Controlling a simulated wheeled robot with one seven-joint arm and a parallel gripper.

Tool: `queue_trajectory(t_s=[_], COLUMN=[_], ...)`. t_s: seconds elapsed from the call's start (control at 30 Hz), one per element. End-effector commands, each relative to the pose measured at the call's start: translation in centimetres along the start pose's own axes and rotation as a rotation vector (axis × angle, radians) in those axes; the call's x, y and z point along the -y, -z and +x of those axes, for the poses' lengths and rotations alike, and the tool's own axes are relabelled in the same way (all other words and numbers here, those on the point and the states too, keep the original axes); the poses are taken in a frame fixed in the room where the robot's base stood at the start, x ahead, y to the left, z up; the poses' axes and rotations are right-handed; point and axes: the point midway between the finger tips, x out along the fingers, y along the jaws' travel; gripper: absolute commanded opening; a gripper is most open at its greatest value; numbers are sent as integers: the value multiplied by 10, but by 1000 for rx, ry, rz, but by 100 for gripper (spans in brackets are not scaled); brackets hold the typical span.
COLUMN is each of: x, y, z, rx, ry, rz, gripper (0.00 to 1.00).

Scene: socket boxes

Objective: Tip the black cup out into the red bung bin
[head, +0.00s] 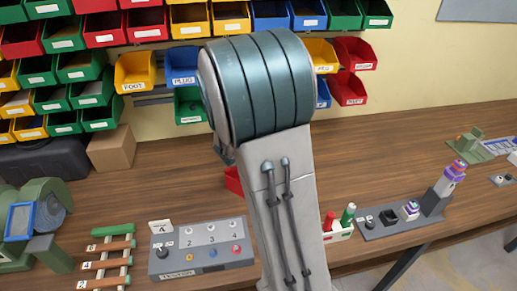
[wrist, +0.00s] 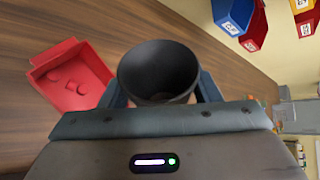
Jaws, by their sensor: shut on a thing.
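The black cup (wrist: 158,75) is between the two fingers of my gripper (wrist: 162,90) in the wrist view, and the gripper is shut on it. The cup's open mouth faces the camera and its inside is dark, so I cannot tell what it holds. The red bung bin (wrist: 94,76) lies to the left of the cup on the wooden table, apart from it, with a few red pieces inside. In the head view only a corner of the red bin (head: 233,181) shows beside my arm. My arm hides the gripper and the cup there.
A grey numbered switch box (head: 200,262) and a rack with copper-coloured bars (head: 108,262) stand at the front left. A tray with bottles (head: 340,230) and a dark socket strip (head: 400,222) are at the right. Colored bins (head: 135,72) hang on the back wall.

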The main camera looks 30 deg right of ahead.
Motion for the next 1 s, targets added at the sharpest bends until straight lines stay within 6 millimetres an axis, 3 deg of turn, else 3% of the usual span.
queue_trajectory(t_s=[1.0], x=[5], y=[-3], z=[-3], rx=[182], ry=[-164], rz=[404], gripper=[38])
